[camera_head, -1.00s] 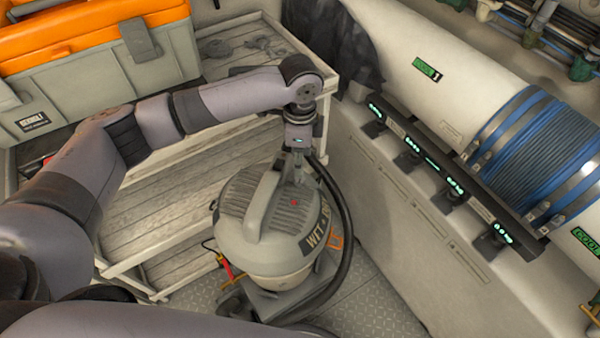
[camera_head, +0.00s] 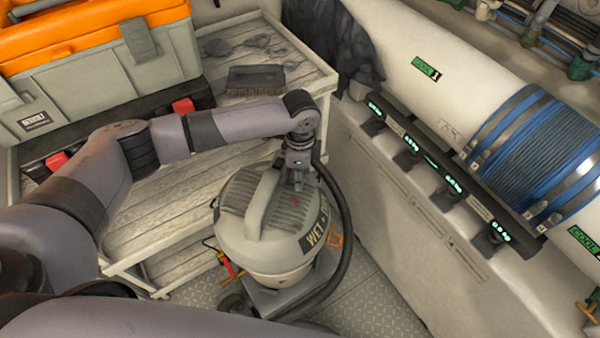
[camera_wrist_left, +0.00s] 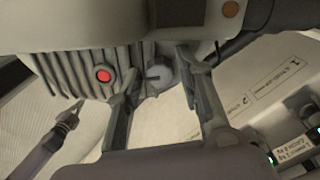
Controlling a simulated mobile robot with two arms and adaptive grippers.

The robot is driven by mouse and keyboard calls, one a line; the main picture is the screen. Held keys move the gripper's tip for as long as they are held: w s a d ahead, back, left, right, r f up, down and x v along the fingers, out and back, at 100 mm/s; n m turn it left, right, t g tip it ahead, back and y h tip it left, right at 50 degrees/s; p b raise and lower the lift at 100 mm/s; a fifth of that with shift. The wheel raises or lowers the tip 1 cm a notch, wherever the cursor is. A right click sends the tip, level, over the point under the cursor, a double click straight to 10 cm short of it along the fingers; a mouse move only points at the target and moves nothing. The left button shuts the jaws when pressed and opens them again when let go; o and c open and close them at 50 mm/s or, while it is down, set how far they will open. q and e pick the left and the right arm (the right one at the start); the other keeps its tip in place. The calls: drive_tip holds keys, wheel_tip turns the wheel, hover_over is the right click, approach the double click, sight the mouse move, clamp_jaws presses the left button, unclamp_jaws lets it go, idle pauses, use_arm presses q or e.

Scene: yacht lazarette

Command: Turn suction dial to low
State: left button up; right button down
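The grey wet/dry vacuum (camera_head: 262,245) stands on the floor, with a ribbed lid, a curved handle and a small red button, which also shows in the left wrist view (camera_wrist_left: 103,75). A round grey dial (camera_wrist_left: 162,74) with a dark pointer mark shows beside the ribs in the left wrist view. My left gripper (camera_wrist_left: 160,65) is open, with one finger on each side of the dial. A visible gap remains at the right finger; I cannot tell whether the left one touches. In the head view the gripper hides the dial. Its setting labels are not readable.
A black hose (camera_head: 342,225) curves round the vacuum's right side. A wooden shelf unit (camera_head: 170,225) stands left, holding a brush (camera_head: 255,79) and an orange and grey toolbox (camera_head: 100,60). A white wall panel with displays (camera_head: 445,180) bounds the right.

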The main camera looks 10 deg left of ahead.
use_arm(q)
clamp_jaws()
drive_tip(key=shift+r+m+p, duration=0.1)
drive_tip(key=shift+m+p, duration=0.3)
drive_tip(key=shift+m, duration=0.4)
drive_tip(key=shift+o, duration=1.6)
unclamp_jaws()
